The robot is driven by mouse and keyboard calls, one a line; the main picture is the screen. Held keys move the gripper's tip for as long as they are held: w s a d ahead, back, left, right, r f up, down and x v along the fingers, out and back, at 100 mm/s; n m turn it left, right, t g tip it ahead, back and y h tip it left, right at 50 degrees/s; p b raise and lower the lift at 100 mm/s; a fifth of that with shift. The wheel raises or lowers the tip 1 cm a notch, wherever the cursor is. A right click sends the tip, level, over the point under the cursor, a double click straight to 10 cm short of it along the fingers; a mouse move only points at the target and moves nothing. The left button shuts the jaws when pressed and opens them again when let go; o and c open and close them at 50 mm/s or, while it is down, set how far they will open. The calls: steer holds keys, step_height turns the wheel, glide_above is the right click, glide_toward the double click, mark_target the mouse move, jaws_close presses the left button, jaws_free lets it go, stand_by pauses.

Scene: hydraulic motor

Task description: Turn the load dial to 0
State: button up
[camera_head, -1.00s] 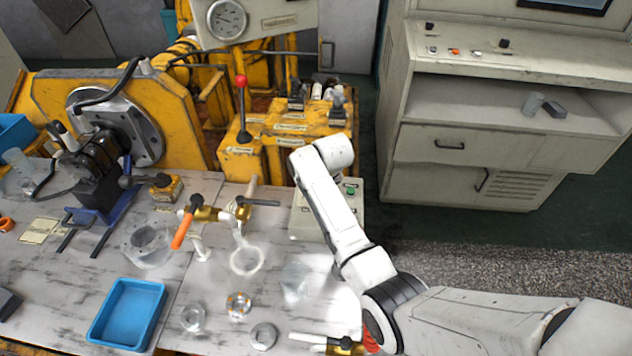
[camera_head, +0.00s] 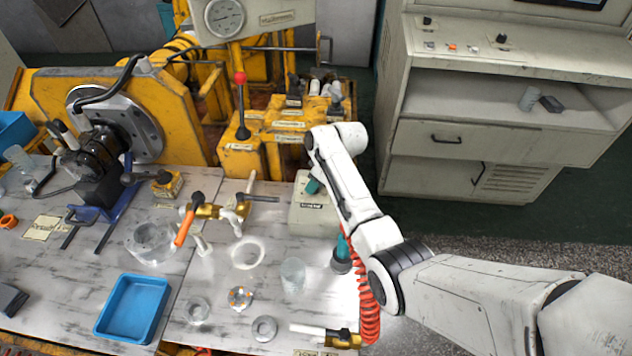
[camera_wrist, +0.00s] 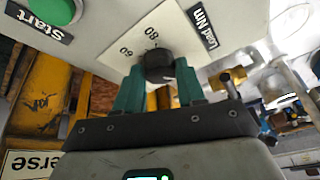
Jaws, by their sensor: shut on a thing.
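The load dial is a black round knob (camera_wrist: 159,64) on a pale plate marked "Load Nm" in the wrist view. The numbers 80 and 60 show on the plate, upside down. The knob's pointer and the other marks are hidden. My gripper (camera_wrist: 158,76) has its two teal fingers on either side of the knob and is shut on it. In the head view the grey control box (camera_head: 312,214) stands at the right end of the bench.
A green Start button (camera_wrist: 52,10) is near the dial. A red coiled hose (camera_head: 368,310) hangs at the bench's right edge. A blue tray (camera_head: 133,308) lies front left.

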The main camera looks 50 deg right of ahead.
stand_by(0.5)
steer(key=o, duration=1)
steer(key=shift+o, duration=0.2)
steer(key=v, duration=1)
steer(key=shift+r, duration=0.4)
steer(key=shift+s+d, duration=0.1)
